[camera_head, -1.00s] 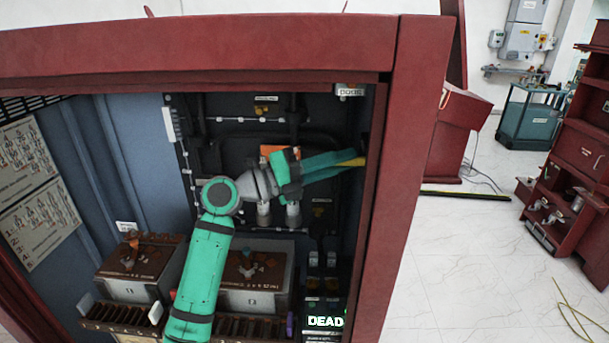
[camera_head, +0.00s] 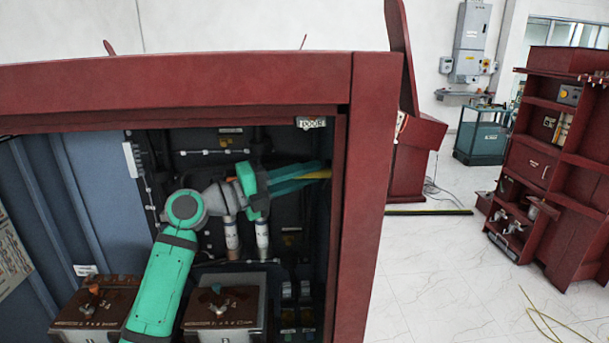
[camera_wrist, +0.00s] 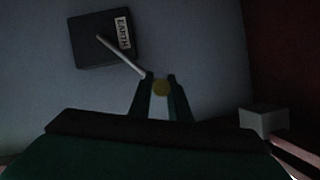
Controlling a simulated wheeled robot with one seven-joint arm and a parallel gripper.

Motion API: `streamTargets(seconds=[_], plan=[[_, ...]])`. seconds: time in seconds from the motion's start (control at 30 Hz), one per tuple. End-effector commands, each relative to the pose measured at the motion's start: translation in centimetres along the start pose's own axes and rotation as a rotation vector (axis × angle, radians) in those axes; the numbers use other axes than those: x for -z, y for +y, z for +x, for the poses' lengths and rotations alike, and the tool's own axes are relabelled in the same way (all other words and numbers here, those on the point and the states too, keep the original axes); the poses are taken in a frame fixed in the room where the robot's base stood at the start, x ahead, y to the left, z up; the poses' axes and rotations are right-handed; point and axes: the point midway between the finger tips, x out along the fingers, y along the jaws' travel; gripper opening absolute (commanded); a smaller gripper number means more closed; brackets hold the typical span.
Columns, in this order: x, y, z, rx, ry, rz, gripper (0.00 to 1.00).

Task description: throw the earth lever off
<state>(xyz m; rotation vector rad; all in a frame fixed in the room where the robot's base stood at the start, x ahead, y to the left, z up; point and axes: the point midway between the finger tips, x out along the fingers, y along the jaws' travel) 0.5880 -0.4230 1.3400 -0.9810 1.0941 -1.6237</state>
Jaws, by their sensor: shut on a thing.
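The earth lever's black plate (camera_wrist: 92,50), with a white EARTH label (camera_wrist: 122,30), is on the grey wall at upper left in the wrist view. A pale rod (camera_wrist: 122,57) slants from the plate down to my fingertips. The lever's plate is hidden there.
The red cabinet frame (camera_head: 200,85) surrounds my arm, its right post (camera_head: 362,200) close beside the gripper. Brown-topped transformer units (camera_head: 222,305) stand below my arm. Open floor (camera_head: 430,270) lies to the right.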

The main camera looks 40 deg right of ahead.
Motion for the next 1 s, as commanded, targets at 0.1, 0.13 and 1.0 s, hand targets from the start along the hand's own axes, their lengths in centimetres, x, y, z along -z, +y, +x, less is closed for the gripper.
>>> streamTargets(seconds=[0.1, 0.13, 1.0], plan=[[-0.1, -0.4, 0.1, 0.006, -0.005, 0.004, 0.27], [-0.1, -0.4, 0.0, 0.006, -0.005, 0.004, 0.34], [-0.1, -0.2, -8.5, 0.003, -0.007, 0.001, 0.36]])
